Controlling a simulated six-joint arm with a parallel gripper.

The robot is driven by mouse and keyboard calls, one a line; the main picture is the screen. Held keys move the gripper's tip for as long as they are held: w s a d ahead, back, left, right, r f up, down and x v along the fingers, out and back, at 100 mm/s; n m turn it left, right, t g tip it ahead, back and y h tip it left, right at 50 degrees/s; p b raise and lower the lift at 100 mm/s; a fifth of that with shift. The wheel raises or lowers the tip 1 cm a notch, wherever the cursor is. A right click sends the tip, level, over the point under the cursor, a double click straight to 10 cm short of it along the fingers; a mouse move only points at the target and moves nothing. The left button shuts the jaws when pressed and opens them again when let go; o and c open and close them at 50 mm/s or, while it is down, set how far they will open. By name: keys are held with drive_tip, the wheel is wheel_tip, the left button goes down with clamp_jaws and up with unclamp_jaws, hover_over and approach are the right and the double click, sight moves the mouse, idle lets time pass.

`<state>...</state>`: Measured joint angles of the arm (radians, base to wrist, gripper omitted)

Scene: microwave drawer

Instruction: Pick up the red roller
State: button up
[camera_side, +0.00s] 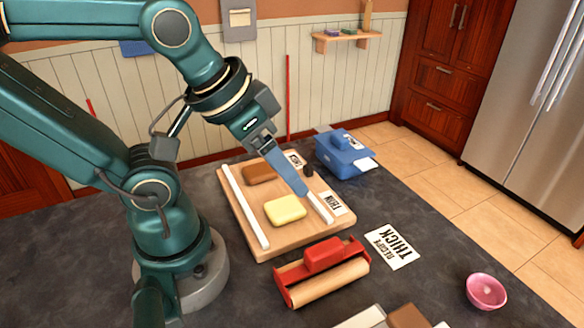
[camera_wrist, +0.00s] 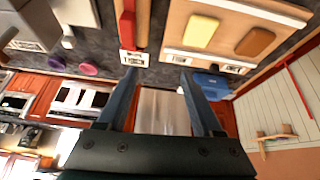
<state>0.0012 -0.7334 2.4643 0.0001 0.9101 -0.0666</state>
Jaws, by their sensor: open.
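The red roller (camera_side: 322,254) lies on the dark countertop in front of the wooden board in the side view. It has a red frame and grip with a pale wooden cylinder. In the wrist view the red roller (camera_wrist: 127,28) shows at the top, partly cut off by the frame edge. My gripper (camera_side: 303,191) points down over the right part of the board, behind the roller and apart from it. In the wrist view my gripper (camera_wrist: 158,72) has its two blue fingers spread with nothing between them.
The wooden board (camera_side: 240,212) holds a yellow block (camera_side: 285,210), a brown block (camera_side: 259,173) and white strips. A blue box (camera_side: 345,155) stands behind right. A "THICK" card (camera_side: 392,246) and pink bowl (camera_side: 486,291) lie right of the roller. More blocks sit at the front edge.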

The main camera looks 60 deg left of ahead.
sight(325, 247)
drive_tip(key=w+d+f+g, duration=0.1)
drive_tip(key=d+f+g, duration=0.1)
drive_tip(key=w+d+f+g, duration=0.1)
drive_tip(key=d+f, duration=0.1)
drive_tip(key=w+d+f+g, duration=0.2)
drive_tip(key=f, duration=0.1)
drive_tip(key=shift+d+m+g, duration=0.15)
drive_tip(key=shift+m+g, duration=0.15)
drive_tip(key=shift+s+f, duration=0.2)
drive_tip(key=shift+f, duration=2.45)
clamp_jaws()
